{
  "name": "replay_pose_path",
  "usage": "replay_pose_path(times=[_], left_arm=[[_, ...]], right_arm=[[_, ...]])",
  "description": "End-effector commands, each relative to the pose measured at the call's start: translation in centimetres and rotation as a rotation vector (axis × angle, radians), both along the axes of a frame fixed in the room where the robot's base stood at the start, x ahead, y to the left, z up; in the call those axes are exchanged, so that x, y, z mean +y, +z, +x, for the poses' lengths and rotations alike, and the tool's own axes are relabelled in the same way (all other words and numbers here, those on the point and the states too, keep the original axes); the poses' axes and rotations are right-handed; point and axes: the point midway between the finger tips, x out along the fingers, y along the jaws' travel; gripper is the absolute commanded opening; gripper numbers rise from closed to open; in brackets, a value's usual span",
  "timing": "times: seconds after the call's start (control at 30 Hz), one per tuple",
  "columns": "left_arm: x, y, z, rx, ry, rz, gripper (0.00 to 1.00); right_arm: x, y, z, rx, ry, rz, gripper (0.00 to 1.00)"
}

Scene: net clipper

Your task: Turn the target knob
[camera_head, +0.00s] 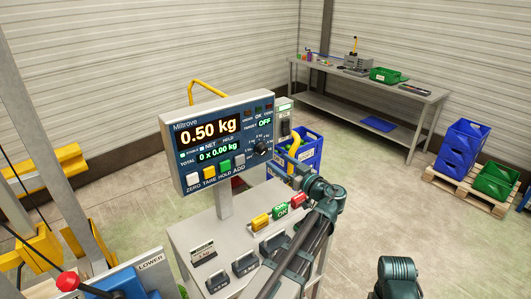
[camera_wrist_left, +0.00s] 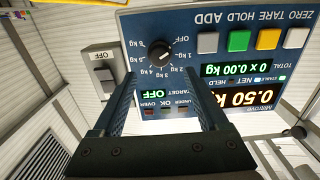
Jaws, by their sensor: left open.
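The target knob (camera_head: 261,147) is a round black dial at the lower right of the blue scale panel (camera_head: 180,160). In the left wrist view the knob (camera_wrist_left: 158,53) appears upside down, ringed by kg marks and OFF. The green TARGET display (camera_wrist_left: 153,94) reads OFF. My left gripper (camera_head: 298,170) is to the right of the panel in the head view. In the left wrist view its fingers (camera_wrist_left: 164,85) are open and empty, with the knob beyond and between the tips, apparently untouched. My right gripper is not in view.
A grey switch box (camera_wrist_left: 103,75) marked OFF is beside the panel. A blue crate (camera_head: 308,150) is behind it. A workbench (camera_head: 370,85) and pallet of bins (camera_head: 470,185) are farther away.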

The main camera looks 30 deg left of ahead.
Motion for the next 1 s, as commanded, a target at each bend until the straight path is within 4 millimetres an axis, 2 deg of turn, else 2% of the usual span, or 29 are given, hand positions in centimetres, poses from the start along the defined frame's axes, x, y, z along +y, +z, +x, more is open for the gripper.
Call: replay_pose_path(times=[0.03, 0.2, 0.4, 0.6, 0.9, 1.0], left_arm=[[1.1, 0.0, 0.6, 0.000, 0.003, 0.000, 0.76], [4.1, 0.0, 1.8, 0.000, 0.002, -0.001, 0.76], [6.6, 0.0, 2.8, 0.001, 0.002, -0.001, 0.76], [7.7, 0.0, 3.2, 0.001, 0.000, -0.001, 0.76], [7.8, 0.0, 3.2, 0.001, -0.001, -0.001, 0.76], [7.8, 0.0, 3.2, 0.001, -0.001, -0.001, 0.60]], right_arm=[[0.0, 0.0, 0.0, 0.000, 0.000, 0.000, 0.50], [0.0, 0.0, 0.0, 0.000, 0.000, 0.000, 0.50], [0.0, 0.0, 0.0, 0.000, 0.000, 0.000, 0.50], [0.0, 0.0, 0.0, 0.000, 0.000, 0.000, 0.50], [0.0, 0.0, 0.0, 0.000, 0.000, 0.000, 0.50], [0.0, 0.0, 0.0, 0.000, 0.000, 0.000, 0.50]])
